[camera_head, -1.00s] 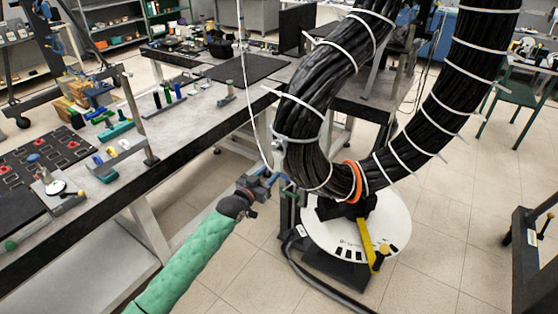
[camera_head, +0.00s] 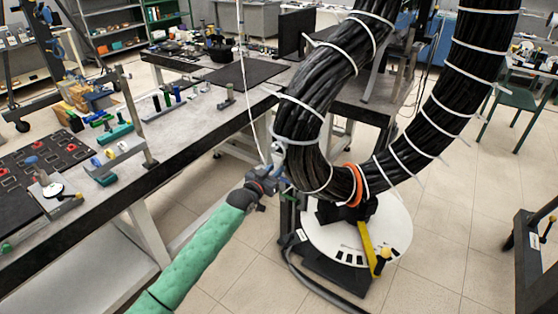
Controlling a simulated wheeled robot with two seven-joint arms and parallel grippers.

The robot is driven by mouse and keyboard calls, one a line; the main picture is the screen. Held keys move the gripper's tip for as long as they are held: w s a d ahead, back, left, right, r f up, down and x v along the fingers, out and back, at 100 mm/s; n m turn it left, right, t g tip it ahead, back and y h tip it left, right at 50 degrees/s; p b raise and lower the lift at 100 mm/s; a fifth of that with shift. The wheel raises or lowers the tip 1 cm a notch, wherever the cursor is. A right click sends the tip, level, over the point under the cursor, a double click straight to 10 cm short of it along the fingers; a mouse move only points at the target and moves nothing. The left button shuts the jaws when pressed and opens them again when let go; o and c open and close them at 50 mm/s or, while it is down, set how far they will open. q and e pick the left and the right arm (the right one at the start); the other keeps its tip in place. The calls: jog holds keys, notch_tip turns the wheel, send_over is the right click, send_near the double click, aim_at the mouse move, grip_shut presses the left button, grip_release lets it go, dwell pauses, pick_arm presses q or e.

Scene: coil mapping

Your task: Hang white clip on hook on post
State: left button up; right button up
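My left gripper (camera_head: 270,177), on the green-sleeved arm, is at the lower left of the thick black cable coil (camera_head: 318,105). A thin white cord (camera_head: 245,85) runs down from the top of the view to the gripper. A small pale clip-like piece (camera_head: 278,148) shows at the coil's left edge, just above the fingers; I cannot tell if it is the white clip or if the fingers touch it. The fingers are too small and dark to tell open from shut. I cannot make out a hook. My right gripper is not in view.
A workbench (camera_head: 190,135) with tools fills the left. A white round plate (camera_head: 385,225) with a yellow strap (camera_head: 366,245) lies under the coil on a dark stand. A black frame (camera_head: 535,250) stands at right. Tiled floor between is clear.

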aim_at(276, 162)
pick_arm(q)
grip_shut()
jog(key=shift+s+a+r+p, duration=0.25)
jog(key=shift+s+r+p, duration=0.1)
jog(key=shift+r+p, duration=0.3)
jog(key=shift+s+a+r+p, duration=0.25)
jog(key=shift+s+r+p, duration=0.1)
jog(key=shift+r+p, duration=0.3)
jog(key=shift+s+a, duration=0.1)
dwell(0.4)
jog(key=shift+p+v, duration=0.45)
jog(key=shift+v, duration=0.85)
jog(key=shift+s+a, duration=0.1)
jog(key=shift+s, duration=0.05)
jog(key=shift+s+a, duration=0.3)
jog(key=shift+s, duration=0.1)
